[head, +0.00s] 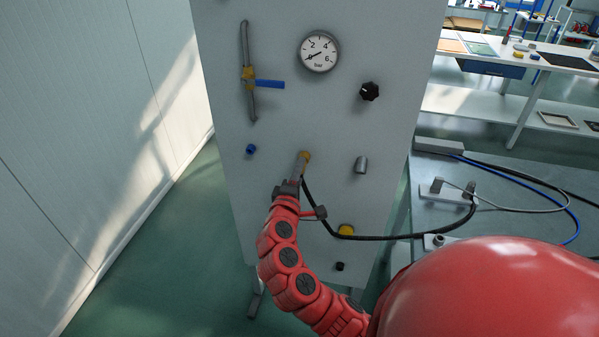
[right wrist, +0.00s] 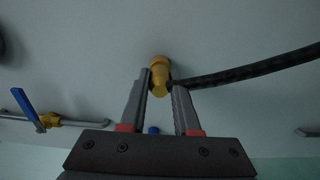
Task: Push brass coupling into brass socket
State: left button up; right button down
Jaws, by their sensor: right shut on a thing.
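My right gripper (head: 302,168) is at the middle of the upright grey panel, with its fingers pointing at it. In the right wrist view its two fingers (right wrist: 160,88) are closed on the brass coupling (right wrist: 160,88), from whose side the black hose (right wrist: 240,70) leaves. A wider brass part, which looks like the brass socket (right wrist: 158,63), lies in line just beyond the fingertips. In the head view brass shows at the fingertips (head: 305,155). I cannot tell how deep the coupling sits, or whether a gap is left. My left gripper is not in view.
The panel (head: 220,100) also bears a gauge (head: 318,52), a blue-handled valve (head: 268,84), a black knob (head: 369,91), a grey stub (head: 361,165) and a lower yellow fitting (head: 346,230). The hose sags past this fitting to the bench (head: 400,215) at right.

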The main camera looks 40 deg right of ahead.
jog(key=shift+w+d, duration=0.15)
jog(key=shift+d, duration=0.05)
jog(key=c, duration=0.6)
grip_release()
jog(key=shift+o, duration=0.2)
jog(key=v, duration=1.7)
jog(key=shift+a+b, duration=0.2)
jog(key=shift+b, duration=0.25)
